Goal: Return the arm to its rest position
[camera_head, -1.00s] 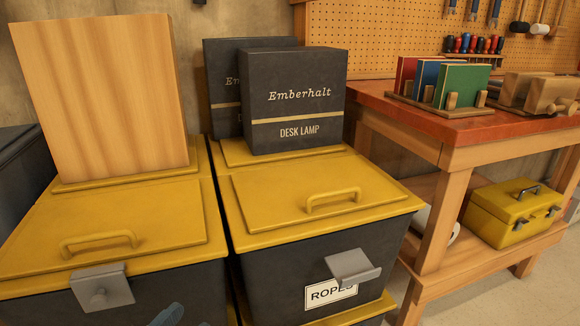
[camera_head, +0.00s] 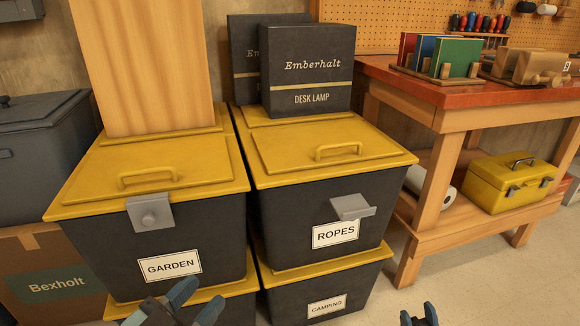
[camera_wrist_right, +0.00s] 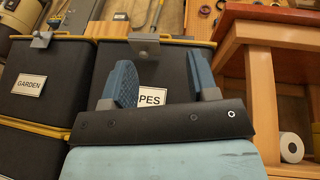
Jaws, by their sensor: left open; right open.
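My left gripper (camera_head: 190,303) shows at the bottom edge of the head view, in front of the lower part of the garden bin (camera_head: 100,250). Its blue fingers are apart with nothing between them. My right gripper (camera_head: 419,318) only just shows at the bottom edge, over the floor right of the camping bin (camera_head: 365,285). In the right wrist view its two blue fingers (camera_wrist_right: 163,85) are spread and empty, in front of the ropes bin (camera_wrist_right: 75,120). Most of both arms is out of the head view.
A wooden block (camera_head: 140,70) and dark desk lamp boxes (camera_head: 307,75) stand on the yellow-lidded bins. A workbench (camera_head: 450,105) with a yellow toolbox (camera_head: 510,185) on its shelf is at right. A Bexholt box (camera_head: 50,265) is at left. Floor (camera_head: 490,285) is free at lower right.

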